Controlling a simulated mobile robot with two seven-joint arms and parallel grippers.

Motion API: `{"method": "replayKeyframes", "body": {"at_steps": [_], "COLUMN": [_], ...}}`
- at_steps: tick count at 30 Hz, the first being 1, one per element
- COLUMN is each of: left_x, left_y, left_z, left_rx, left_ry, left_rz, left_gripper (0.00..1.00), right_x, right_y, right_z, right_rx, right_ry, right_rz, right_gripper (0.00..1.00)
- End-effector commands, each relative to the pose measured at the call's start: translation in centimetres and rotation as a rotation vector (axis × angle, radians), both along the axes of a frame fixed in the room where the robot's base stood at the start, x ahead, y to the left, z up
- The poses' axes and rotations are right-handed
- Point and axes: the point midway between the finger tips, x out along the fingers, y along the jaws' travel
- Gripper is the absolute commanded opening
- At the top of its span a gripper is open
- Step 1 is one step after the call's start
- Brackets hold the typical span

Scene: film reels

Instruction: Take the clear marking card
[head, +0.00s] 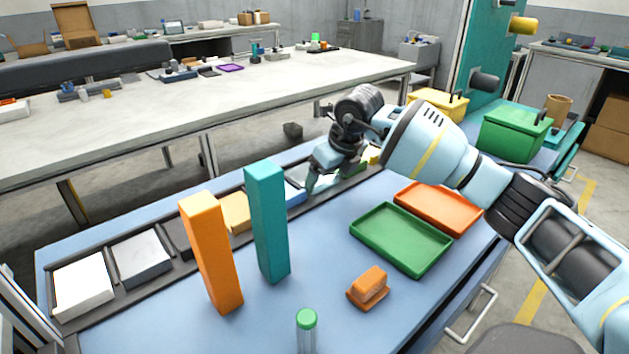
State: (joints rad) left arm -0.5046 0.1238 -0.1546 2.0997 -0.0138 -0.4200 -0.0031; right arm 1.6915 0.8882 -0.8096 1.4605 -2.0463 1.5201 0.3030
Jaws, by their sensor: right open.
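My right gripper (333,180) reaches over the far end of a dark rack along the back of the blue table. It is open, with its fingers pointing down. Below and beside it in the rack is a pale block or card stack with a blue front (295,190), partly hidden by the teal tower and the fingers. I cannot tell which piece is the clear marking card. The rack also holds a white stack (83,284), a grey stack (142,258) and a tan piece (235,213). My left gripper is not in view.
An orange tower (210,255) and a teal tower (267,222) stand upright in front of the rack. A green tray (400,262), an orange tray (438,220), an orange block (368,288) and a green-capped tube (307,330) are nearer. Table between towers and green tray is clear.

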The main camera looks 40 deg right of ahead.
Motion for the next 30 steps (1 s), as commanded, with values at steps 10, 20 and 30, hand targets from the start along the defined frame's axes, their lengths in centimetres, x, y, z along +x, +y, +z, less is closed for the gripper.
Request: {"method": "replayKeyframes", "body": {"at_steps": [10,20,30], "left_x": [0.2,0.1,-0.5], "left_y": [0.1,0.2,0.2], "left_z": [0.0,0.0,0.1], "left_rx": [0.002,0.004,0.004], "left_ry": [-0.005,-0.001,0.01], "left_rz": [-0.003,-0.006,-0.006], "left_gripper": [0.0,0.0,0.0], "right_x": [0.1,0.1,0.1], "right_y": [0.0,0.0,0.0], "right_z": [-0.1,-0.1,1.5], "right_rx": [0.0,0.001,0.001], "right_ry": [-0.001,-0.002,-0.006], "right_rz": [-0.001,-0.001,-0.001], "right_gripper": [0.68,0.45,0.45]}}
